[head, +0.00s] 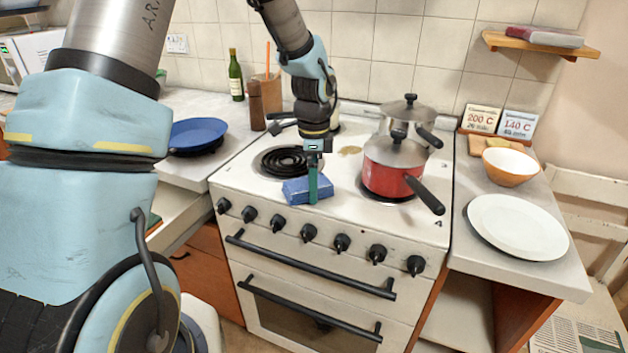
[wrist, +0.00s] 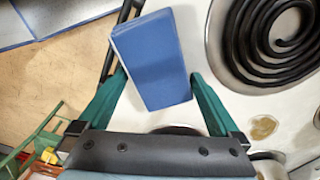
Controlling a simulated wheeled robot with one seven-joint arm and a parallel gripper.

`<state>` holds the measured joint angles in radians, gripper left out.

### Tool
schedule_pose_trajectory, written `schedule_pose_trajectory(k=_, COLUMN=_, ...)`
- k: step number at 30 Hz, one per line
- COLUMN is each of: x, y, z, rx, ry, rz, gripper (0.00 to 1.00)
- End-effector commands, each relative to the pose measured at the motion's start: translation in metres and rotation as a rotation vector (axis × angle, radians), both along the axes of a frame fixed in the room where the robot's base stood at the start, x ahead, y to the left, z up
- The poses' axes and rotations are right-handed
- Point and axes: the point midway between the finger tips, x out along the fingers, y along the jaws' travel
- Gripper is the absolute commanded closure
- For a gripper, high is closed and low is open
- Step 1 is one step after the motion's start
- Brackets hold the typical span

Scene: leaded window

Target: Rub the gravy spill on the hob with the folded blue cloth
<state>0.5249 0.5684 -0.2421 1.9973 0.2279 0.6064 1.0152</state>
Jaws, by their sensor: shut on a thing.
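The folded blue cloth (head: 306,190) is gripped in my gripper (head: 313,192) over the front part of the white hob. In the wrist view the cloth (wrist: 152,60) sits between the two green fingers, which press on its sides. I cannot tell whether it touches the hob. The gravy spill (head: 350,151) is a tan patch on the hob, behind and right of the cloth, between the left coil and the red pot.
A black coil burner (head: 284,161) is bare left of the spill. A red pot (head: 392,166) with its handle forward stands at right, a steel pot (head: 408,118) behind it. A pepper mill (head: 256,105) and bottle (head: 235,76) stand left behind. A blue pan (head: 197,134) is on the left counter.

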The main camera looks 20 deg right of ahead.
Motion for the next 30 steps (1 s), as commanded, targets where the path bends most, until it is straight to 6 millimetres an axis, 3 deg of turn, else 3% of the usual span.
schedule_pose_trajectory(k=1, x=0.000, y=0.000, z=0.010, rx=-0.002, ry=-0.002, rz=0.000, gripper=0.90)
schedule_pose_trajectory(k=13, x=0.001, y=-0.001, z=0.049, rx=-0.004, ry=-0.004, rz=0.000, gripper=0.90)
schedule_pose_trajectory(k=25, x=0.001, y=-0.001, z=0.052, rx=-0.004, ry=-0.004, rz=0.000, gripper=0.90)
schedule_pose_trajectory(k=30, x=0.001, y=-0.001, z=0.064, rx=-0.004, ry=-0.004, rz=0.000, gripper=0.90)
